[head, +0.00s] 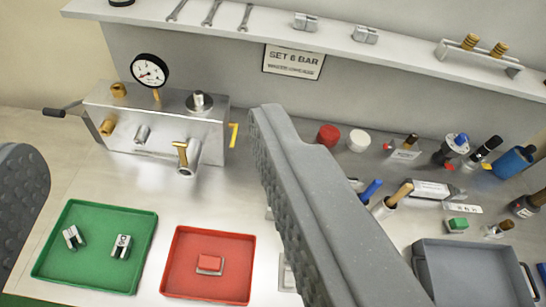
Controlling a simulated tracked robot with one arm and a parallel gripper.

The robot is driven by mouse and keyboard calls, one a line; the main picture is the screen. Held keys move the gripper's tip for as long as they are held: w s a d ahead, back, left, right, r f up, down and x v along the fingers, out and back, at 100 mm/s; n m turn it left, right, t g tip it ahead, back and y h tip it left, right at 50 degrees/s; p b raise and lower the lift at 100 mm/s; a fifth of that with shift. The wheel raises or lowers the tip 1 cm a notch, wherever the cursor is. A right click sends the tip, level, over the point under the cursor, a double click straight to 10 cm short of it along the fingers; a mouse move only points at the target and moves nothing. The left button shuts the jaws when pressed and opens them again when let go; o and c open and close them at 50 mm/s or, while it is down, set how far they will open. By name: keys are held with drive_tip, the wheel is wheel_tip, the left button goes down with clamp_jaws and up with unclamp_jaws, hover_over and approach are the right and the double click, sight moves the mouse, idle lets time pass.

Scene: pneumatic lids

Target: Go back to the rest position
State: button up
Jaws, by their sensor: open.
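My gripper (142,135) is open and empty. One dark grey ribbed finger shows at the left edge and the other runs up through the middle of the view. A metal block (190,118) with a round pressure gauge (149,71), brass fittings and a side lever stands on the bench between the fingers in the picture. The long finger hides part of the bench behind it.
A green tray (88,278) holds two small metal parts. A red tray (210,235) holds a red-topped part. A grey bin (475,272) stands at lower right, with several tools and bottles behind it. A shelf (400,50) spans the back, above a sign (294,62).

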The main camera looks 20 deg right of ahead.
drive_tip(key=shift+s+a+r+m+t, duration=0.25)
drive_tip(key=shift+s+r+m+t, duration=0.15)
drive_tip(key=shift+s+r, duration=0.6)
drive_tip(key=shift+w, duration=0.1)
drive_tip(key=shift+f+b, duration=0.5)
drive_tip(key=shift+b, duration=0.05)
